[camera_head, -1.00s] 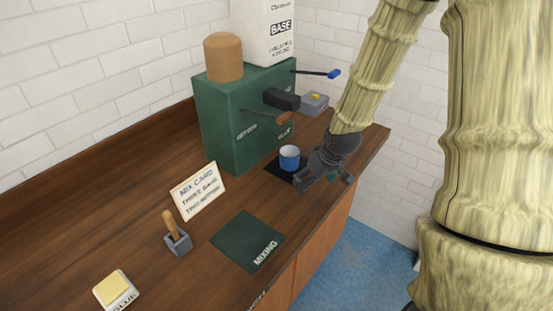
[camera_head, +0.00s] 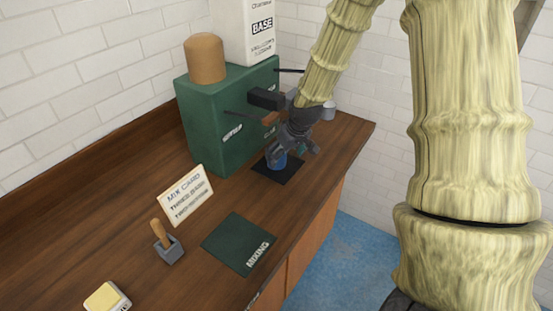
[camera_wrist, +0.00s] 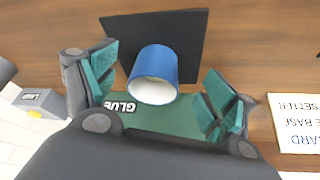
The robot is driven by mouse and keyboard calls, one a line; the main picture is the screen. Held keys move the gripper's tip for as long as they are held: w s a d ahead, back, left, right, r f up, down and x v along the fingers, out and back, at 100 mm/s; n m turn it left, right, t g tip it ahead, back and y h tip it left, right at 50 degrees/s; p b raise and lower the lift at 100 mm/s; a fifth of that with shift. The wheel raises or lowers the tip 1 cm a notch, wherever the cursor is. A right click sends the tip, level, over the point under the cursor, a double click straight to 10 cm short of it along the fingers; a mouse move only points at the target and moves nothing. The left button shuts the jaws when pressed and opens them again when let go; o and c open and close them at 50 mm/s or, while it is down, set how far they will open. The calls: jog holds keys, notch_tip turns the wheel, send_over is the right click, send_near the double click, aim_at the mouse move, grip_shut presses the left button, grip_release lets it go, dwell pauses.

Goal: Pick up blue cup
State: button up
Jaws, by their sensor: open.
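The blue cup (camera_head: 277,162) stands on a black mat (camera_head: 277,173) in front of the green dispenser box, partly hidden by my gripper in the head view. In the wrist view, the blue cup (camera_wrist: 155,64) shows its blue side and pale inside, with the black mat (camera_wrist: 185,25) under it. My gripper (camera_head: 292,156) is at the cup. In the wrist view my gripper (camera_wrist: 160,88) is open, its two green-padded fingers spread to the left and right of the cup, with gaps on both sides.
The green dispenser box (camera_head: 225,120) with levers and a black spout (camera_head: 266,98) stands close behind the cup. A mix card (camera_head: 185,195), a green mixing mat (camera_head: 238,244), a wooden-handled tool in a grey holder (camera_head: 167,245) and a yellow-topped block (camera_head: 106,298) lie toward the front left.

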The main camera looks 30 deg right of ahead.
jog(key=shift+w, duration=0.45)
jog(key=w, duration=0.1)
jog(key=w+p, duration=0.1)
jog(key=w, duration=0.1)
jog(key=shift+f, duration=0.35)
jog(key=shift+p+x, duration=0.3)
jog(key=shift+x, duration=0.85)
jog(key=c, duration=1.3)
jog(key=shift+r, duration=0.1)
